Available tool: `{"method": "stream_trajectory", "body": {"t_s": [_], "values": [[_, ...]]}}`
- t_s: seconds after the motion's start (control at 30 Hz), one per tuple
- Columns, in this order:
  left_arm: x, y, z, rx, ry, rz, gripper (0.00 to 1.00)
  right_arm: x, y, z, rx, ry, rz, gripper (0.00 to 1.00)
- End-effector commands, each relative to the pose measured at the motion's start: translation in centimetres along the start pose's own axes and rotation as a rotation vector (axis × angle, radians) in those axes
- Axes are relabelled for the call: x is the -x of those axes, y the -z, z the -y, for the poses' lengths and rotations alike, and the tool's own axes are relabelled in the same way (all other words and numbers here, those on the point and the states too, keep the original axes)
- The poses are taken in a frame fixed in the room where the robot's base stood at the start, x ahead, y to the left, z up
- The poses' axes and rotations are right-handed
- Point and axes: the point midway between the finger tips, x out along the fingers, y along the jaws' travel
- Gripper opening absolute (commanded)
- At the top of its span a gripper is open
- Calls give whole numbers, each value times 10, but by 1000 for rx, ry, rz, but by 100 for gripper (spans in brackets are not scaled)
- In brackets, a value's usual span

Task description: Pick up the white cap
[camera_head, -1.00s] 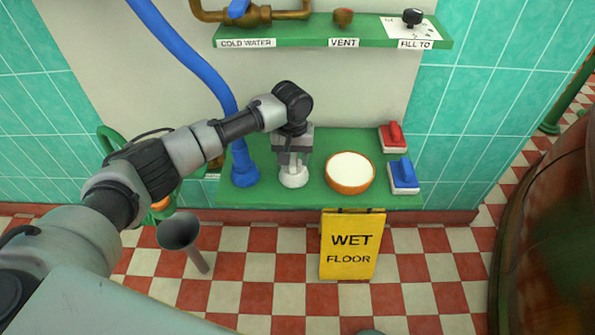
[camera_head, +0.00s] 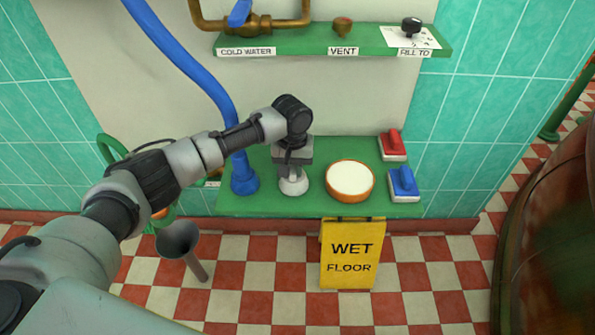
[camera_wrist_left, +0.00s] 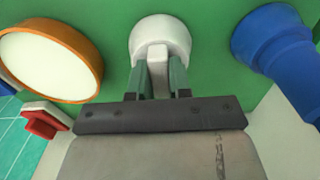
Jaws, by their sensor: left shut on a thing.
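The white cap (camera_head: 294,186) is on the green shelf (camera_head: 323,207), between the blue hose end and the round bowl. It has a wide round base and a narrower upright grip on top. My left gripper (camera_head: 293,173) points down over it and is shut on that grip. In the left wrist view the two green-grey fingers (camera_wrist_left: 160,78) stand on either side of the grip of the cap (camera_wrist_left: 161,37). The cap's base looks to be at the shelf surface; I cannot tell if there is a gap. My right gripper is not in view.
A blue hose end (camera_head: 243,178) stands close left of the cap. An upper shelf (camera_head: 300,40) with pipes is above.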

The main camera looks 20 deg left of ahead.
Motion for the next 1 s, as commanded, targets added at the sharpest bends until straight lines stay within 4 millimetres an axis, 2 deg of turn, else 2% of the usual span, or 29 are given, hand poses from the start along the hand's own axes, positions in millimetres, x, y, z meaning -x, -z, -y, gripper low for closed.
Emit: {"method": "stream_trajectory", "body": {"t_s": [0.17, 0.43, 0.7, 0.9, 1.0], "values": [[10, 1, 0, 0, -2, -2, 0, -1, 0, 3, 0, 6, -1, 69], [47, 0, -2, -1, -4, -3, 0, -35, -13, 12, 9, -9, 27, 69], [82, -32, -59, -6, -4, -1, 0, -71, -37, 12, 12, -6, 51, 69], [102, -48, -88, -2, -3, -2, 0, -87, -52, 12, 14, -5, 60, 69], [107, -52, -97, -2, -2, -1, 0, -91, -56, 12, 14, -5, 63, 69]]}}
